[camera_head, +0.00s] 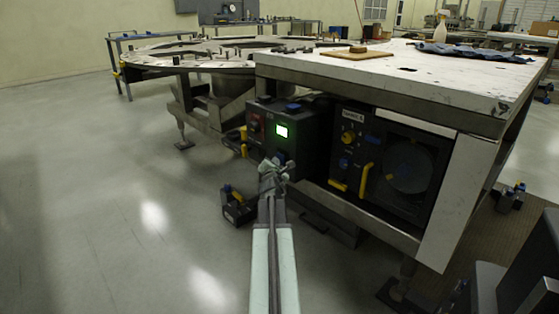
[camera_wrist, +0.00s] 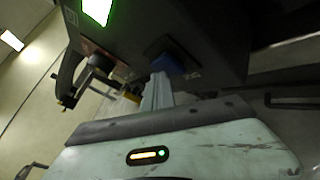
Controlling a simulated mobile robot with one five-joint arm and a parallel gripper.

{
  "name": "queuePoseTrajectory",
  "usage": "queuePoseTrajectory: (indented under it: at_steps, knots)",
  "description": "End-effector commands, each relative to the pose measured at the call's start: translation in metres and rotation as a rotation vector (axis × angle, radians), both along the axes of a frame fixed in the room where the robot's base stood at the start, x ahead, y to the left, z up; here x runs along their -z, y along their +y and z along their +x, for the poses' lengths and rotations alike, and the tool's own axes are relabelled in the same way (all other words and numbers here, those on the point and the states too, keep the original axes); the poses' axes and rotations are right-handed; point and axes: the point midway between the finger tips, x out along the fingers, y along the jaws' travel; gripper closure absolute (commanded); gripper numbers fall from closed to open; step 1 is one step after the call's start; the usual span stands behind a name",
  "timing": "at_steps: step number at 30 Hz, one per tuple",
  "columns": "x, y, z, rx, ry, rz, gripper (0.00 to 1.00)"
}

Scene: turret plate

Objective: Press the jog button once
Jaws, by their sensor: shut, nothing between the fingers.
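A black control box (camera_head: 305,140) with a lit green screen (camera_head: 282,131) sits under the table. A blue button, which I take to be the jog button, is on the box's front below the screen; it shows in the wrist view (camera_wrist: 172,64). My gripper (camera_head: 276,166) is shut and empty, its tip in front of the button and hiding much of it in the head view. In the wrist view my fingers (camera_wrist: 159,88) point at the button and overlap its lower left edge. I cannot tell whether they touch it or whether it is pushed in.
A white-topped table (camera_head: 430,75) overhangs the box. Right of the box is a dark panel (camera_head: 400,170) with yellow handles. A large round turret plate (camera_head: 190,62) stands behind to the left. A small dark device (camera_head: 238,209) lies on the floor. The floor at left is clear.

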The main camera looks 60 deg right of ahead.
Motion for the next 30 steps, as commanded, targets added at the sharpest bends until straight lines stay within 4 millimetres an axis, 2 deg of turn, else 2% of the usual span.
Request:
queuePoseTrajectory:
  at_steps: [9,20,30]
  knots:
    - [0.0,0.016,0.005,-0.001,0.0,0.0,1.0]
    - [0.0,0.019,0.006,-0.001,0.0,0.0,1.0]
    - [0.0,0.051,0.016,-0.002,0.001,0.0,1.0]
